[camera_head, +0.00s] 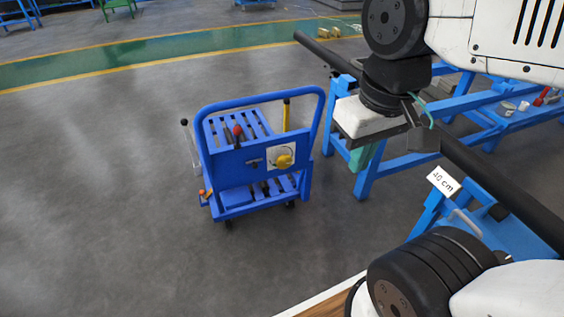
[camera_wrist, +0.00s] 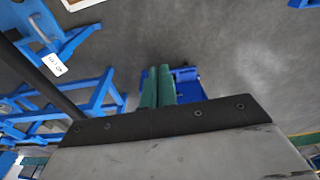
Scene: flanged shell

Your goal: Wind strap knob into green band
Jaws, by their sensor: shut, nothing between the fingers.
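The yellow knob (camera_head: 284,161) sits on a pale square plate (camera_head: 273,152) on the upright blue panel of a small cart (camera_head: 230,176). A green band on the plate is too small to make out, and I cannot pick out a strap. My gripper (camera_head: 362,168) hangs to the right of the cart in the head view, apart from the knob. In the wrist view its two green fingers (camera_wrist: 158,72) lie side by side, shut and empty. They partly hide the blue cart (camera_wrist: 186,80) behind them; the knob does not show there.
A long black pipe (camera_head: 490,180) runs across blue trestles (camera_head: 385,168) on the right, with a "40 cm" tag (camera_head: 443,181). A lever (camera_head: 190,145) and a yellow upright (camera_head: 287,114) stand at the cart. Grey floor (camera_head: 90,200) is clear left of the cart.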

